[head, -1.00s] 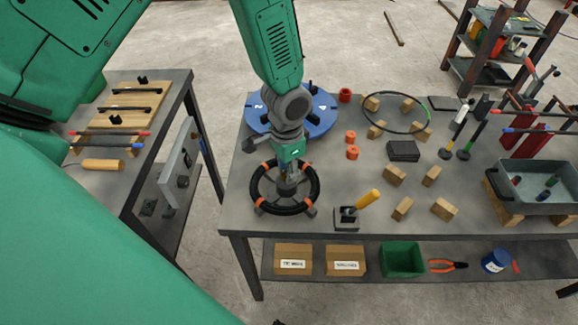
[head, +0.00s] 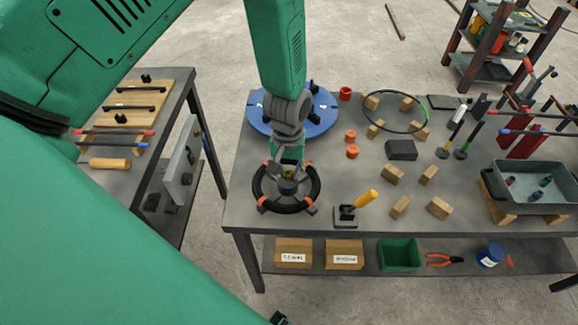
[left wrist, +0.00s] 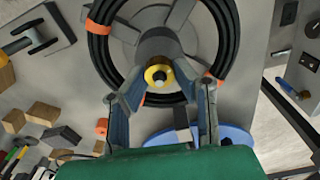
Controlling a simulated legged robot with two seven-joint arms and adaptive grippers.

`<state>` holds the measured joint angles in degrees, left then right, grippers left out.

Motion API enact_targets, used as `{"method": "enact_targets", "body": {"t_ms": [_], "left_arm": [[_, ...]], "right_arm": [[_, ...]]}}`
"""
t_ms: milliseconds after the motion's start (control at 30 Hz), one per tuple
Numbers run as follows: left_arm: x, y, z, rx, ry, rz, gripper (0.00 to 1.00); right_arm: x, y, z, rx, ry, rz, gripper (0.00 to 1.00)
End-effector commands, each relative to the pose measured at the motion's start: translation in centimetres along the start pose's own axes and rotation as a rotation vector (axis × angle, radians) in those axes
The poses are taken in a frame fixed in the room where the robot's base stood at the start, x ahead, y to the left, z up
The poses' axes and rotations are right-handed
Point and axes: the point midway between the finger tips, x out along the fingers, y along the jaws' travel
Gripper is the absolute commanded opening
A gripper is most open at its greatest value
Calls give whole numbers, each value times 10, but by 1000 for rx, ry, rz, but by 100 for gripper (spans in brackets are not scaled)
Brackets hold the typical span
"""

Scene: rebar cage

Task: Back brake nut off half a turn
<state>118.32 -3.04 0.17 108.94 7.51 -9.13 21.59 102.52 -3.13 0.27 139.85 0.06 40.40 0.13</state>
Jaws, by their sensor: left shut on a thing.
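A black coil wheel with orange bands (head: 262,199) lies on the grey workbench, its grey hub at the middle. My left gripper (head: 288,177) reaches down from above over the hub. In the left wrist view its two blue-grey fingers (left wrist: 160,78) close in from both sides around the nut. It is shut on the nut; the exact contact is partly hidden. My right gripper is not in view.
A blue disc (head: 318,118) lies just behind the wheel. Wooden blocks (head: 392,174), orange cups (head: 352,152) and a grey tray (head: 532,178) are farther right. A side bench (head: 180,95) stands at the left.

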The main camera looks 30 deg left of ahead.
Motion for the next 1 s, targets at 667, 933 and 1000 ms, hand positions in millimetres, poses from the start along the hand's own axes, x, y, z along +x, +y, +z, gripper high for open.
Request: {"method": "enact_targets", "body": {"t_ms": [667,933,1000], "left_arm": [[2,0,6,-641,-14,-7,0],[2,1,6,-887,-13,-8,0],[2,1,6,-944,-13,-8,0]], "right_arm": [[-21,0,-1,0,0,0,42],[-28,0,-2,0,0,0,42],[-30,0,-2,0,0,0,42]]}}
